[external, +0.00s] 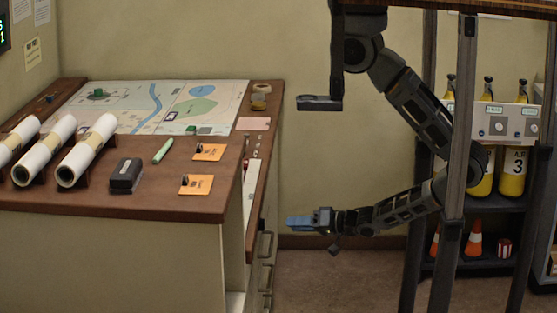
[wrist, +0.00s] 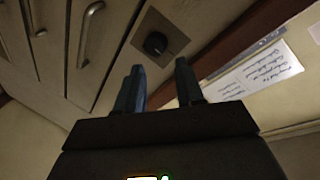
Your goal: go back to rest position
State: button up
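My gripper (external: 300,222) is held out to the left at the end of my arm, beside the right side of the console and below its top. In the wrist view my gripper (wrist: 160,85) shows two blue-grey fingers standing apart with nothing between them. A dark round knob (wrist: 156,43) on a square plate lies beyond the fingertips on the cabinet front. Nothing is held. The fingers look closely overlapped in the external view.
The console (external: 120,200) carries a map (external: 135,122), white rolls (external: 87,150), a black box (external: 126,175) and orange cards (external: 196,185). Drawer handles (wrist: 90,30) stick out of its front. A shelf with yellow cylinders (external: 513,172) and cones (external: 474,240) stands at right. Floor (external: 340,285) below my arm is clear.

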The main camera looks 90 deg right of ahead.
jog(key=a+r+n+y, duration=0.1)
jog(key=a+r+n, duration=0.2)
jog(key=r, duration=0.3)
jog(key=s+a+r+n+y, duration=0.1)
jog(key=a+r+n, duration=0.3)
jog(key=r, duration=0.3)
jog(key=s+a+r+n+y, duration=0.1)
jog(key=a+r+n+y, duration=0.1)
jog(key=a+r+n, duration=0.2)
notch_tip(320, 180, up, 3)
jog(key=shift+s+f, duration=0.15)
jog(key=shift+s, duration=0.05)
